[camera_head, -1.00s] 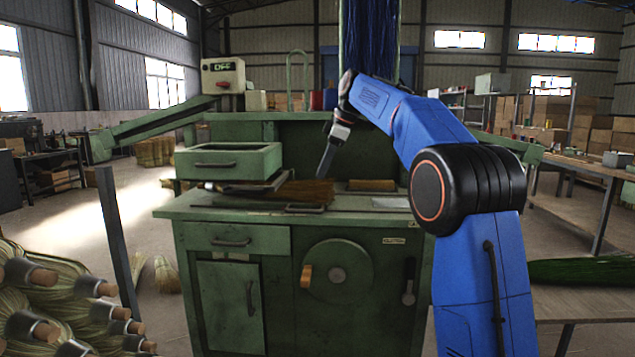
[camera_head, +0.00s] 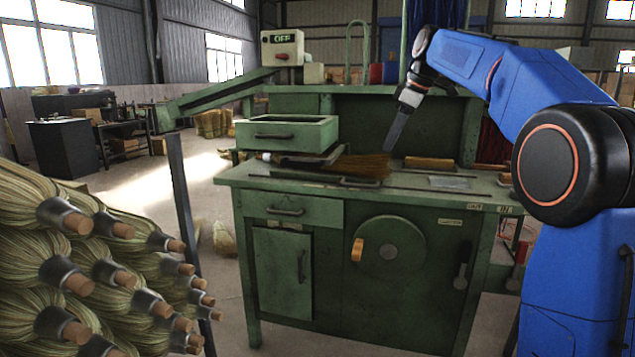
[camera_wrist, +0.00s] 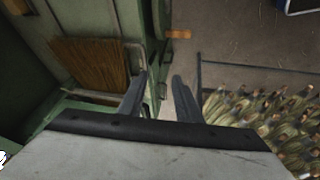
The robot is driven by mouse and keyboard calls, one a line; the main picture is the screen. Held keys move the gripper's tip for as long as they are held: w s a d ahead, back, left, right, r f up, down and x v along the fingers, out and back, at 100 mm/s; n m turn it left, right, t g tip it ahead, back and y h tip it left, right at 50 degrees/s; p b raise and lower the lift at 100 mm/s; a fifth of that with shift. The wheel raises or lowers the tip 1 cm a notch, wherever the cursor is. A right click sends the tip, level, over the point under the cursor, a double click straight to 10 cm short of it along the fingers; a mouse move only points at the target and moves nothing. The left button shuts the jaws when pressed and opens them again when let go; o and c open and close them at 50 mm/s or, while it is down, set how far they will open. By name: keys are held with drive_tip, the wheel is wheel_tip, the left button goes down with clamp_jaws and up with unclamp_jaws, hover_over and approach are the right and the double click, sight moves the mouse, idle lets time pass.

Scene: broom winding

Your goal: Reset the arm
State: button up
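My gripper (camera_head: 391,143) hangs from my blue arm above the green winding bench (camera_head: 350,205), its fingers pointing down near the right end of a brown broom-straw bundle (camera_head: 358,166). In the wrist view my gripper (camera_wrist: 158,78) has its two dark fingers apart with nothing between them. The straw bundle also shows there (camera_wrist: 95,63), left of the fingers and apart from them. The bundle lies on the benchtop in front of the green tray box (camera_head: 285,134). Whether the fingertips are close to the benchtop is hard to tell.
A control box (camera_head: 282,47) reading OFF stands at the back of the bench. Many straw bundles with wooden handles (camera_head: 75,222) are stacked at the left front, also in the wrist view (camera_wrist: 262,110). A dark post (camera_head: 190,225) stands between stack and bench. Floor shows there.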

drive_tip(key=s+d+f+m+h, duration=0.1)
drive_tip(key=s+f+m, duration=0.4)
drive_tip(key=s, duration=0.8)
drive_tip(key=s+d+f+m+h, duration=0.1)
drive_tip(key=s+f+m, duration=0.1)
drive_tip(key=s+f, duration=0.8)
drive_tip(key=s+d+f+m, duration=0.1)
drive_tip(key=s+f+m, duration=0.1)
drive_tip(key=s+f, duration=0.6)
drive_tip(key=s+d+f+m+t+h, duration=0.1)
drive_tip(key=s+f+m, duration=0.2)
drive_tip(key=s+f, duration=0.6)
drive_tip(key=s, duration=0.6)
drive_tip(key=shift+s+f+m, duration=0.15)
drive_tip(key=shift+s+m, duration=0.15)
drive_tip(key=shift+s, duration=0.1)
